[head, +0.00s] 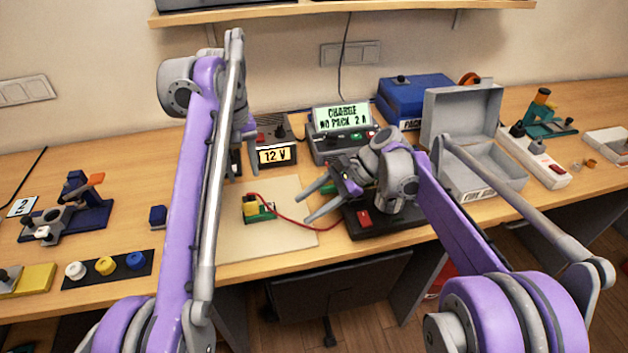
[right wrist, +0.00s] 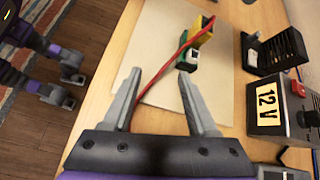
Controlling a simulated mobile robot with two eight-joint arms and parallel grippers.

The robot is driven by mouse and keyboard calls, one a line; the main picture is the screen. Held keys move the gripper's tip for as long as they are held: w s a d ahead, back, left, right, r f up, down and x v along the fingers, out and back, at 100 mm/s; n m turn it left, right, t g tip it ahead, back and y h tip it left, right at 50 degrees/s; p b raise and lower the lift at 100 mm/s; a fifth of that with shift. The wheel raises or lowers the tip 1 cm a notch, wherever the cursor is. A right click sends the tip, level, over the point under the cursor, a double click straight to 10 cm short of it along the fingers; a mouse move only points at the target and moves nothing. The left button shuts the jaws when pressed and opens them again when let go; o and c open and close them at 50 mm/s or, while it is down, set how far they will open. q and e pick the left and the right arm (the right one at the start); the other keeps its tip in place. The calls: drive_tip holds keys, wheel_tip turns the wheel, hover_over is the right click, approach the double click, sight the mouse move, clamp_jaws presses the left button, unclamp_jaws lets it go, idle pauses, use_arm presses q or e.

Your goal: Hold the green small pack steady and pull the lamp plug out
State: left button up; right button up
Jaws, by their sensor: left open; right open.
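A small green and yellow block (head: 262,213) sits on the beige mat; its green part looks like the small pack. A red lead (head: 290,219) runs from it to the right, past my right gripper. The pack also shows in the right wrist view (right wrist: 188,59), with the red lead (right wrist: 168,66) crossing it. I cannot make out the lamp plug's shape clearly. My right gripper (head: 306,209) is open and empty, right of the pack, its fingers pointing towards it. My left gripper (head: 243,150) is open behind the pack, partly hidden by its arm.
The beige mat (head: 233,245) is otherwise mostly clear. A 12 V supply (head: 277,155) and a charger (head: 342,118) stand behind. A black unit with a red switch (head: 364,218) lies under my right gripper. A grey open case (head: 480,178) stands to the right.

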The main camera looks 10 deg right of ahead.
sight(266, 205)
drive_tip(key=w+m+y, duration=0.1)
drive_tip(key=w, duration=0.1)
drive_tip(key=w+d+m+y, duration=0.1)
drive_tip(key=w, duration=0.1)
drive_tip(key=w+d+r+y, duration=0.1)
drive_tip(key=w, duration=0.1)
drive_tip(key=shift+d+r+m+g, duration=0.1)
drive_tip(key=shift+d+m+g, duration=0.05)
drive_tip(key=shift+m+g, duration=0.2)
drive_tip(key=x, duration=1)
drive_tip(key=shift+a, duration=0.4)
